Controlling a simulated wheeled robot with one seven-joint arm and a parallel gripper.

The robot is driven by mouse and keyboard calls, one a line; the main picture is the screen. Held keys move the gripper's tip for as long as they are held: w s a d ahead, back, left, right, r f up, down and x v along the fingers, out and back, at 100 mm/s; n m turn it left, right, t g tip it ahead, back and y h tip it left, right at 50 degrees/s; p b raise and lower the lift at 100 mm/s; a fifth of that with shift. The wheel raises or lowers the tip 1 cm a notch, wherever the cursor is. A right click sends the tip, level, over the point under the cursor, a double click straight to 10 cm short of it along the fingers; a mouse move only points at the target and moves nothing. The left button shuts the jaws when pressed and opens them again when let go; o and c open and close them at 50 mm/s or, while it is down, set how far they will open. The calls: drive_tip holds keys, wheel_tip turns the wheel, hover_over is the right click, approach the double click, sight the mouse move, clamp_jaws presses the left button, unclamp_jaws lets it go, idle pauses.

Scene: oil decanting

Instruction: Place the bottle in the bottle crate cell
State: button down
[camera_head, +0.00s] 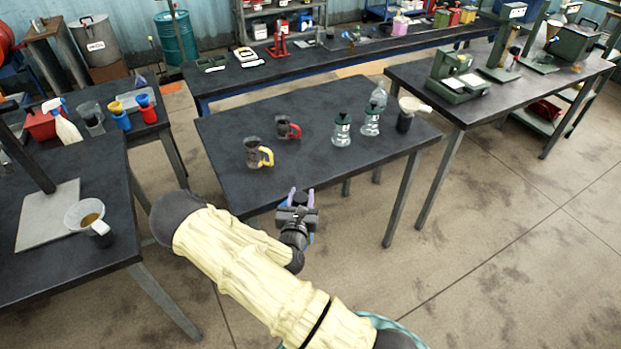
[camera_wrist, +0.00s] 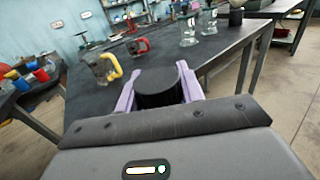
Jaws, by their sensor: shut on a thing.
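My gripper (camera_head: 300,192) is in front of the near edge of the middle dark table. Its purple fingers are shut on a black cylinder (camera_wrist: 158,88), seen mostly from its round top; I cannot tell whether it is the bottle. Clear bottles with dark green tops, one on the left (camera_head: 342,132) and one on the right (camera_head: 370,122), stand upright on the table, apart from my gripper. I cannot make out a bottle crate in either view.
The middle table (camera_head: 300,165) also bears a yellow-handled jug (camera_head: 257,153), a red-handled jug (camera_head: 287,128) and a dark container with a pale funnel (camera_head: 405,118). Its front middle is clear. A left table (camera_head: 60,265) holds a measuring cup (camera_head: 90,218); a right table (camera_head: 470,112) bears green equipment.

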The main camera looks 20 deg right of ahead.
drive_tip(key=s+a+f+n+t+y, duration=0.1)
drive_tip(key=s+a+f+n+y, duration=0.1)
drive_tip(key=f, duration=0.4)
drive_tip(key=s+a+f+n+t+y, duration=0.1)
drive_tip(key=s+a+f+n+y, duration=0.1)
drive_tip(key=f+y, duration=0.4)
drive_tip(key=s+n, duration=0.1)
drive_tip(key=s, duration=0.1)
drive_tip(key=shift+s+a+f+n+b, duration=0.2)
drive_tip(key=shift+s+a+n+b, duration=0.1)
drive_tip(key=shift+s+a+b, duration=0.1)
drive_tip(key=shift+d, duration=0.2)
